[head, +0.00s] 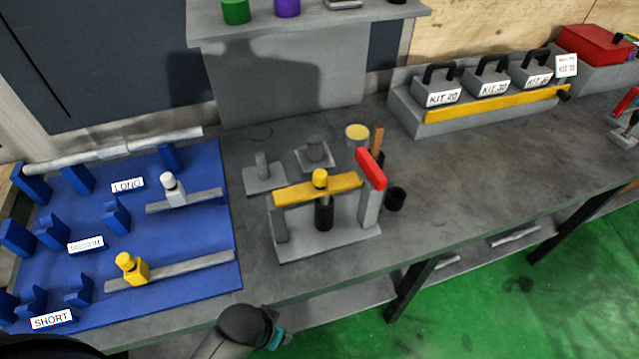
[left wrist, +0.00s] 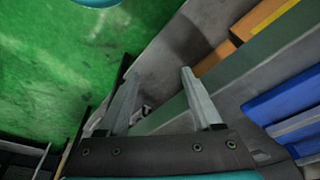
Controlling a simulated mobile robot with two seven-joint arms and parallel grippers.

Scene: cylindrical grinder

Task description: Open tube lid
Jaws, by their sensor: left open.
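No part is clearly marked as a tube lid. On the bench, a grey stand (head: 330,243) carries a yellow crossbar (head: 318,189) with a yellow knob on top. A dark upright cylinder (head: 324,213) is beneath the bar. A red piece (head: 371,169) tops the grey post at the stand's right end. My left gripper (left wrist: 160,75) is open and empty in the left wrist view, with the bench edge and green floor beyond its fingers. An arm link of mine shows at the bottom of the head view, apart from the stand. My right gripper is not in view.
A blue board (head: 190,238) with holders and LONG, MEDIUM and SHORT labels lies left. Small grey blocks, a yellow-topped can (head: 357,136) and a black cup (head: 395,198) stand around the stand. A kit rack (head: 410,117) stands behind right. The bench's front right is clear.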

